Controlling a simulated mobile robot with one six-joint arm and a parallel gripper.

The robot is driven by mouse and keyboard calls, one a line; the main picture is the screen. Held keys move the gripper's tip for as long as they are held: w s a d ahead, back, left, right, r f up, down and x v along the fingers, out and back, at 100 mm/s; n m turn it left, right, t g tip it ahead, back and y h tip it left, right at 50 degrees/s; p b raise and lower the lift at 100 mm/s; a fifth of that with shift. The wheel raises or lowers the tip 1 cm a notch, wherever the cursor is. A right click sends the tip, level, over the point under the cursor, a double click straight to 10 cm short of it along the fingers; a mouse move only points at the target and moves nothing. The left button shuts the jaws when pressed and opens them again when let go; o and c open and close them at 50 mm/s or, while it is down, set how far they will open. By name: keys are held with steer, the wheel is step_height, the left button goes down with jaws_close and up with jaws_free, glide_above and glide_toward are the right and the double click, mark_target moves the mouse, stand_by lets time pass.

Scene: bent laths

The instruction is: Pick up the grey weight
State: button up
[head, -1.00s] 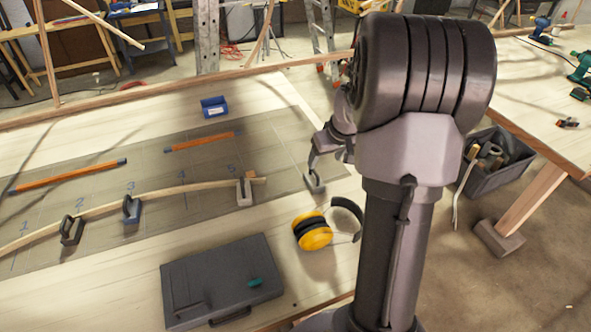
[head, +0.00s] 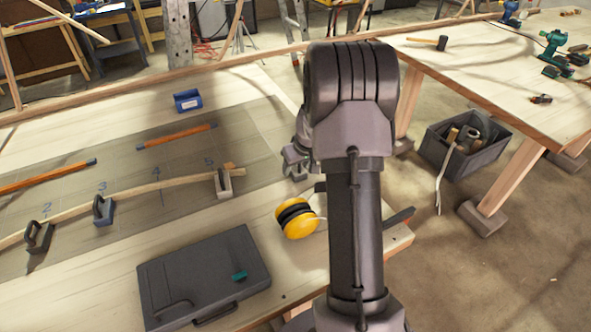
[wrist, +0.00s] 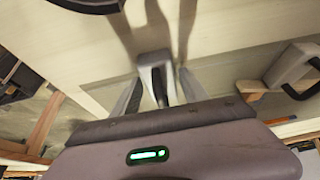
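A light grey weight (head: 296,174) stands by itself near the right end of the dark board, partly hidden by my gripper (head: 297,157), which is low over it. In the wrist view the grey weight (wrist: 153,62) with its dark handle shows between the two spread fingers of my gripper (wrist: 159,78). The fingers are open, one on each side of it; I see no clear contact. A second light grey weight (head: 223,183) sits at the lath's end by the mark 5, and shows at the right of the wrist view (wrist: 293,66).
The bent lath (head: 150,188) runs past a blue weight (head: 103,211) and a black weight (head: 38,238). Yellow ear defenders (head: 297,219) and a dark case (head: 203,275) lie nearer. A blue object (head: 187,100) lies behind. A grey crate (head: 466,150) stands on the floor at right.

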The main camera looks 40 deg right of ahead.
jaws_close()
